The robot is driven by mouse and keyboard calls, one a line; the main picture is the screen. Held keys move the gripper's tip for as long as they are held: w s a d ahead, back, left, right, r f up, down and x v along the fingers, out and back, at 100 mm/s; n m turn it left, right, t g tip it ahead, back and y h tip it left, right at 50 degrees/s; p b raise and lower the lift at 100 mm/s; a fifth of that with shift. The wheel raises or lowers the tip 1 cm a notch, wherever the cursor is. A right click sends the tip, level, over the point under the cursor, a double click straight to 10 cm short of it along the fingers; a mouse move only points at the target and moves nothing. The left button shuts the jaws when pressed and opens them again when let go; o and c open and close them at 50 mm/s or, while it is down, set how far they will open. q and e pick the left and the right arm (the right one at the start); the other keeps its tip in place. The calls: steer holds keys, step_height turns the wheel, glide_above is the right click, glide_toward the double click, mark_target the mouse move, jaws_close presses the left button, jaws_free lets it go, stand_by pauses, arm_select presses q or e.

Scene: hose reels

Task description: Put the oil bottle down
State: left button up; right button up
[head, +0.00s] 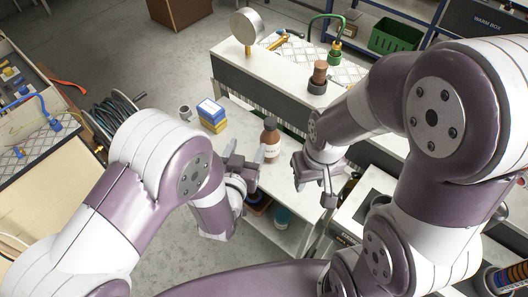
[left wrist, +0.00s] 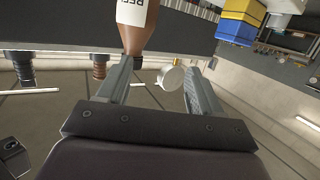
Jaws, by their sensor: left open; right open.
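A brown bottle with a white label (head: 269,139) stands upright on the white lower worktop, in the middle of the head view. My left gripper (head: 241,158) is open and empty, just left of and nearer than the bottle. Its two spread fingers also show in the left wrist view (left wrist: 163,68). My right gripper (head: 315,180) is open, to the right of the bottle, with nothing seen in it.
Blue and yellow boxes (head: 212,115) stand left of the bottle, beside a small grey cup (head: 185,113). A raised shelf (head: 265,75) behind bears a round metal disc (head: 248,27) and a brown-topped fitting (head: 319,75). A hose reel (head: 113,115) is at left.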

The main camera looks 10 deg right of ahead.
mark_target(273, 121)
arm_select(q)
steer(key=w+d, duration=0.2)
steer(key=w+d+t+h+p, duration=0.1)
steer(key=w+d, duration=0.2)
steer(key=w+d+m+h+p, duration=0.1)
steer(key=w+d, duration=0.1)
steer(key=d, duration=0.1)
steer(key=shift+w+r+t, duration=0.1)
steer(key=shift+w+t, duration=0.1)
steer(key=shift+t, duration=0.1)
steer(key=shift+w+d, duration=0.25)
steer(key=shift+s, duration=0.1)
steer(key=c, duration=0.4)
jaws_close()
arm_select(e)
steer(key=shift+s+r, duration=0.15)
steer(key=shift+r, duration=0.7)
